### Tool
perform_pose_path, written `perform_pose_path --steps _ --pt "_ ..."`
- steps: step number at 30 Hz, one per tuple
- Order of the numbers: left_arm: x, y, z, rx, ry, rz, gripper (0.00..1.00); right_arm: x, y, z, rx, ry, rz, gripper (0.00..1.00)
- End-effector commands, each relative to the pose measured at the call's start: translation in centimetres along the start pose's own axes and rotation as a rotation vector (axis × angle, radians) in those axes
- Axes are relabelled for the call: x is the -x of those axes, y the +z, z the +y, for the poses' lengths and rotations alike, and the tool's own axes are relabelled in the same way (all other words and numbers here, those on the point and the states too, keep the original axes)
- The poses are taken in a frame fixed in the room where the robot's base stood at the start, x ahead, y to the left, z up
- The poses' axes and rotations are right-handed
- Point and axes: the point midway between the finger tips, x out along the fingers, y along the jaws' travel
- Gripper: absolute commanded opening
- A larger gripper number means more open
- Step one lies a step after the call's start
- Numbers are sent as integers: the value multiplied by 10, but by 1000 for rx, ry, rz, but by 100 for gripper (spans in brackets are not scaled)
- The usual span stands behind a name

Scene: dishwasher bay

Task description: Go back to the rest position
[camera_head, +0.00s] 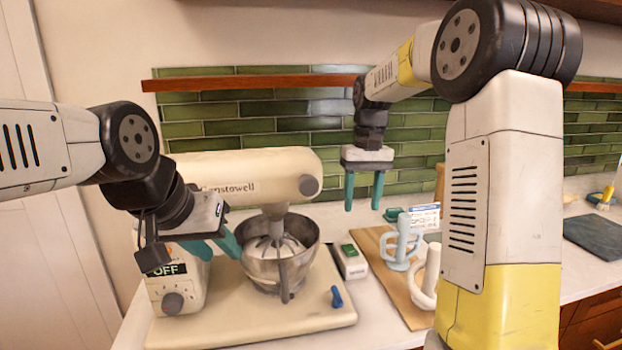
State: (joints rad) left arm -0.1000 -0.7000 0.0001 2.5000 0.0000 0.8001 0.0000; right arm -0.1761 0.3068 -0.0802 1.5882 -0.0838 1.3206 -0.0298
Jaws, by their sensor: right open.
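My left gripper (223,253) has teal fingers that stand apart with nothing seen between them. It points down and to the right in front of the cream stand mixer (250,172), left of the steel mixing bowl (262,270). My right gripper (364,206) also has teal fingers, spread and empty. It hangs pointing straight down in front of the green tile wall, above the counter and right of the mixer head. My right arm fills much of the right side of the view and hides part of the counter.
The mixer base carries an OFF display (166,269) and a blue lever (337,297). A small green-topped box (352,262) stands beside it. A wooden board (375,244), a pale blue mug-like piece (402,243) and a white one (428,275) are to the right. A wooden shelf (255,82) runs along the wall.

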Motion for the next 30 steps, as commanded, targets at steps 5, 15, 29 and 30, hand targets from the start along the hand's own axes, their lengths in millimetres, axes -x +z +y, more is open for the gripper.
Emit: perform_pose_path --steps 5,15,29,30 --pt "0 0 0 0 0 0 36 31 58 -3 -17 -35 148 51" --pt "0 0 0 0 0 0 36 41 165 -16 -50 -75 420 51" --pt "0 0 0 0 0 0 36 13 230 -29 -79 -87 616 51" --pt "0 0 0 0 0 0 36 13 230 -29 -79 -87 616 51"
